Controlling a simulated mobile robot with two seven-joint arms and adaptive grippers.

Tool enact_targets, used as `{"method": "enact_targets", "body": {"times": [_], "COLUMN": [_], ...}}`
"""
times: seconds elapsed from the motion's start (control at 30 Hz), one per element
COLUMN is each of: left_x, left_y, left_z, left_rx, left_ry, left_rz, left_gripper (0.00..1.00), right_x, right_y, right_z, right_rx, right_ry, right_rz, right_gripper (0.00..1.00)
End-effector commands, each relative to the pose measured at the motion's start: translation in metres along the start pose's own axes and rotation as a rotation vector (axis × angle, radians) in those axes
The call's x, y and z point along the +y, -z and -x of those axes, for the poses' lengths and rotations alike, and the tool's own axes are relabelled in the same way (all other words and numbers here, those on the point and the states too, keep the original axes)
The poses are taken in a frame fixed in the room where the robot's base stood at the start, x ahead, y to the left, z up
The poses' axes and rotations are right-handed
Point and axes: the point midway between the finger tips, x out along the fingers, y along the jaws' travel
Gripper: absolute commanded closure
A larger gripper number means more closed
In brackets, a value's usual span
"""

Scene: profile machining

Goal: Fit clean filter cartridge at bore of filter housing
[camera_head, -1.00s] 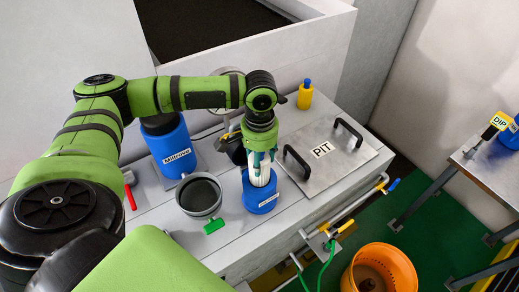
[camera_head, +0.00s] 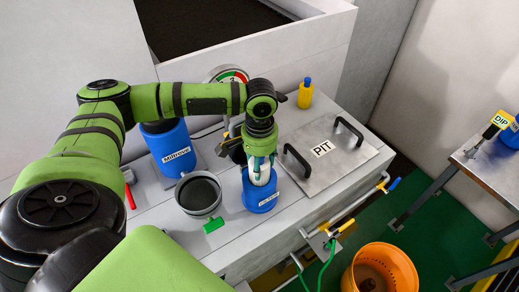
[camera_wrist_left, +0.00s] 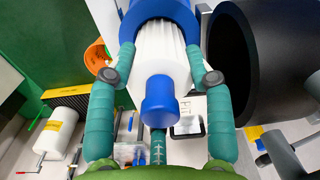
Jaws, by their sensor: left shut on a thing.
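My left gripper (camera_head: 260,165) points down and is shut on the white pleated filter cartridge (camera_head: 261,174). In the left wrist view the teal fingers (camera_wrist_left: 159,78) lie on both sides of the cartridge (camera_wrist_left: 160,50), with its blue end cap (camera_wrist_left: 160,97) towards me. The blue filter housing (camera_head: 262,200), with a white label, stands upright on the grey bench. The cartridge's lower end appears inside the housing's mouth, where the blue rim (camera_wrist_left: 130,18) curves around it. The fingers and cartridge hide much of the bore. My right gripper is not in view.
A grey round pot (camera_head: 199,209) with a green tag (camera_head: 214,225) stands close left of the housing. A blue labelled container (camera_head: 172,150) is behind it. A PIT cover (camera_head: 312,165) with two handles lies to the right. An orange bucket (camera_head: 408,265) is on the floor.

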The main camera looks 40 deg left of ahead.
Motion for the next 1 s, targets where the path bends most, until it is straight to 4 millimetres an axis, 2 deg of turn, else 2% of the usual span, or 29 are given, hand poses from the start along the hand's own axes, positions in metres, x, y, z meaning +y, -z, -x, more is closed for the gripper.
{"method": "enact_targets", "body": {"times": [1.0], "left_x": [0.001], "left_y": [0.0], "left_z": [-0.026], "left_rx": [0.0], "left_ry": [-0.001], "left_rz": [-0.001], "left_gripper": [0.83], "right_x": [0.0], "right_y": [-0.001], "right_z": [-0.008], "right_rx": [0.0], "right_ry": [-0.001], "right_rz": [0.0], "right_gripper": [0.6]}}
